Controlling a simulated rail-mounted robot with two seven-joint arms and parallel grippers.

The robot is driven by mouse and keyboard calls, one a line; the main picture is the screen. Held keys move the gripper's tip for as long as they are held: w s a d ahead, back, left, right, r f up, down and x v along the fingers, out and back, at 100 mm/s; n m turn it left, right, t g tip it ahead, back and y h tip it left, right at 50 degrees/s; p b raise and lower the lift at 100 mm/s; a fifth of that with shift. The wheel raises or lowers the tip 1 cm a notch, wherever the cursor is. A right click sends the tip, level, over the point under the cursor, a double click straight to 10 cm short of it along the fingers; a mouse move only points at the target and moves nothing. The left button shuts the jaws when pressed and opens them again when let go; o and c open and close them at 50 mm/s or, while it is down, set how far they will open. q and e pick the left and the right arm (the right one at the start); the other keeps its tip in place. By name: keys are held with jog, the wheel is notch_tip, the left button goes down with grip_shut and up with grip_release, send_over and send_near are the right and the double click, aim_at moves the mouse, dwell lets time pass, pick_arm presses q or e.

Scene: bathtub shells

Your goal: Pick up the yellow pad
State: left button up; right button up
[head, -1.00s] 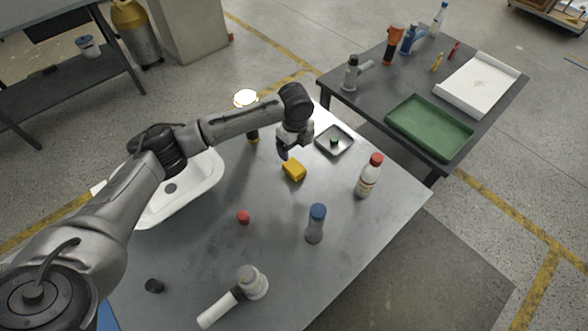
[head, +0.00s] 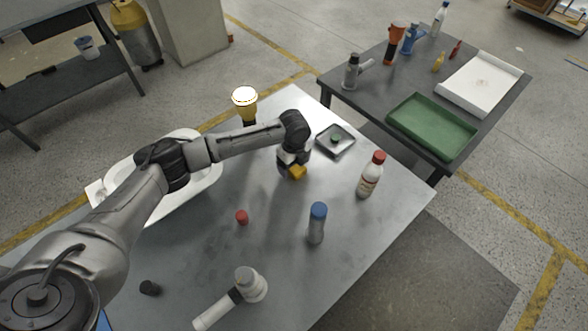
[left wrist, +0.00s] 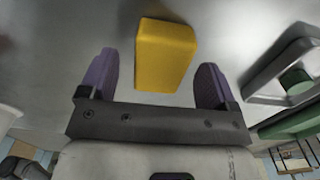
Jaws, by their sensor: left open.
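The yellow pad (head: 297,172) is a small block on the near metal table, partly hidden by my left gripper in the head view. My left gripper (head: 288,174) is low over the table, right at the pad. In the left wrist view the pad (left wrist: 164,55) shows between and slightly beyond the two purple fingers of my open left gripper (left wrist: 158,80). There is a gap on both sides of the pad, and the fingers do not appear to touch it. My right gripper is not in view.
A small grey tray (head: 335,141) with a green item lies just beyond the pad. A red-capped bottle (head: 370,176) and a blue-capped bottle (head: 317,224) stand to the right. A white basin (head: 190,188) is at left.

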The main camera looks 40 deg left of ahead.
pick_arm(q)
jog(key=shift+f, duration=0.6)
jog(key=shift+c, duration=0.2)
jog(key=c, duration=1)
jog(key=shift+o, duration=0.2)
jog(key=shift+r, duration=0.2)
